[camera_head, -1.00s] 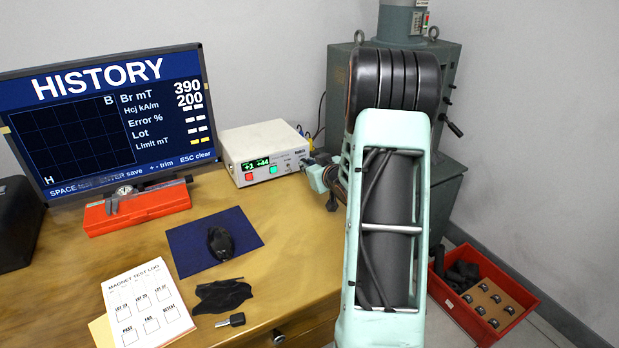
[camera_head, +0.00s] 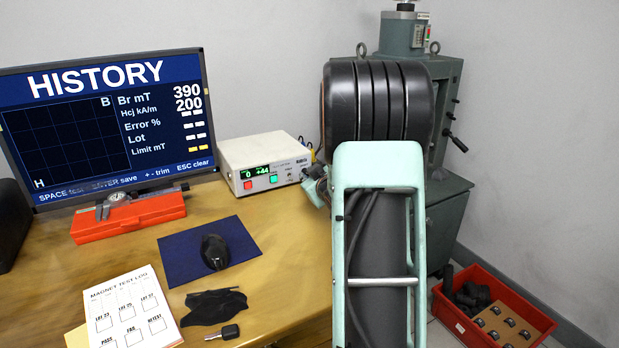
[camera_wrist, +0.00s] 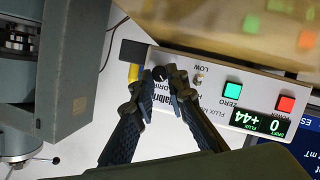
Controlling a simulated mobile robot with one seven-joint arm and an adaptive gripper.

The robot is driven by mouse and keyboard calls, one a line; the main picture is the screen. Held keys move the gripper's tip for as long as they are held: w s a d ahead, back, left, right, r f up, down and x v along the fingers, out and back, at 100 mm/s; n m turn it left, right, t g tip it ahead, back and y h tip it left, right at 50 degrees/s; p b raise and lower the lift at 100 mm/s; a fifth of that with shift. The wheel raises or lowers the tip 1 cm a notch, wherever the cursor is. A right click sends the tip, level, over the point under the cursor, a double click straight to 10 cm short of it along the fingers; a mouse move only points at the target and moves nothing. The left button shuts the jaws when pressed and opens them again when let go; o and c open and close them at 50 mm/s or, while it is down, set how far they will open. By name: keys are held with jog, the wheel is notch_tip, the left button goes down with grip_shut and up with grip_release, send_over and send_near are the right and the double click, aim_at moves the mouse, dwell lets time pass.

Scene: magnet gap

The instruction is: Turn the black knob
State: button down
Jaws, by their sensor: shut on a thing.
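The black knob (camera_wrist: 159,73) is on the front panel of the white flux meter (camera_wrist: 215,100), near the panel's left end in the wrist view. My gripper (camera_wrist: 160,84) has its two dark fingers on either side of the knob, shut on it. The knob's pointer mark cannot be made out. In the head view the meter (camera_head: 265,160) stands on the bench, its green display reading 0 and +44. There my gripper (camera_head: 308,180) is at the meter's right front, mostly hidden by my arm, and the knob cannot be told apart.
A monitor (camera_head: 60,130) headed HISTORY stands left of the meter. A red case (camera_head: 130,220) with a caliper, a blue mat (camera_head: 180,255) with a black mouse, and a test log (camera_head: 125,310) lie on the bench. A grey-green machine (camera_head: 445,110) stands behind my arm; a red crate (camera_head: 465,335) is on the floor.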

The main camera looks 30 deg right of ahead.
jog(key=c, duration=1.9)
grip_release()
jog(key=v, duration=1.2)
